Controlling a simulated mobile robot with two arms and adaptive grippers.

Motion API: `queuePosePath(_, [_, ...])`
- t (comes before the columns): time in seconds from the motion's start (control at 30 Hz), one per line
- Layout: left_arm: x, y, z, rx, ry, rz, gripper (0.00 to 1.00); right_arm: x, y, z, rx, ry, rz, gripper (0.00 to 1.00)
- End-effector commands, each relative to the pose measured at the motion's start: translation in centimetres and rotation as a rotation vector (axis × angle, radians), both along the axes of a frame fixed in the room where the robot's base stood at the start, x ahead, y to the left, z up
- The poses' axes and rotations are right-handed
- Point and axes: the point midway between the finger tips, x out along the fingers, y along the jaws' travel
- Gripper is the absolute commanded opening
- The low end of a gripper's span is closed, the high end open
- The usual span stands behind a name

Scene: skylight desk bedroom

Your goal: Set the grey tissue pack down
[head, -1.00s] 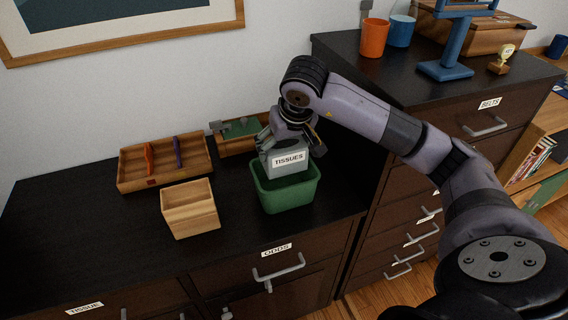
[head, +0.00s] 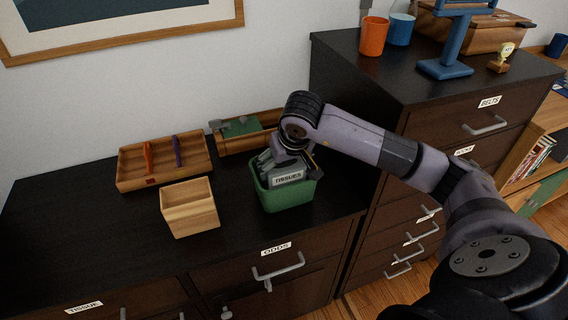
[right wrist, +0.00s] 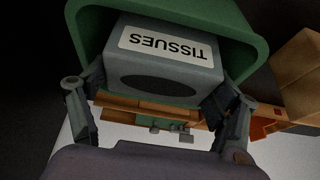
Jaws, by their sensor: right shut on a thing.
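The grey tissue pack (head: 289,177), labelled TISSUES, is partly inside the green bin (head: 289,199) on the dark dresser top. My right gripper (head: 287,168) is shut on the pack from above, its fingers at the bin's mouth. In the right wrist view the pack (right wrist: 163,72) sits between the two fingers, with the green bin wall (right wrist: 235,30) around it. The pack's lower part is hidden by the bin's front wall, so I cannot tell whether it touches the bottom. My left gripper is not in view.
A wooden box (head: 190,208) stands left of the bin. A wooden tray (head: 133,179) with pens and another wooden tray (head: 262,140) lie behind. A taller dresser (head: 440,127) rises at the right. The dresser top (head: 75,225) is clear at the left.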

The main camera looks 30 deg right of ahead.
Motion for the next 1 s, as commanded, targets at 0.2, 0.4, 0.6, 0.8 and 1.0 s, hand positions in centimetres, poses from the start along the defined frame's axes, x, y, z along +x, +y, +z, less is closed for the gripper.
queuePosePath(0.2, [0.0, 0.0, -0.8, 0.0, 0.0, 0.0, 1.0, 0.0, 0.0, -0.7, -0.001, -0.001, -0.001, 0.64])
queuePosePath(0.4, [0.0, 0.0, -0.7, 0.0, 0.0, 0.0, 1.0, 0.0, 0.0, -0.6, 0.0, 0.0, 0.0, 0.87])
queuePosePath(0.6, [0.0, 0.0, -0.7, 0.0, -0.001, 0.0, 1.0, 0.0, 0.0, -0.6, 0.0, 0.0, 0.0, 0.91])
queuePosePath(0.8, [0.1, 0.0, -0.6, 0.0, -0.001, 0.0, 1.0, 0.0, 0.0, -0.5, 0.0, 0.0, 0.0, 0.91])
queuePosePath(1.0, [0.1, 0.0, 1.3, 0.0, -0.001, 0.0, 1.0, 0.0, 0.1, 1.2, 0.002, 0.001, 0.001, 0.91])
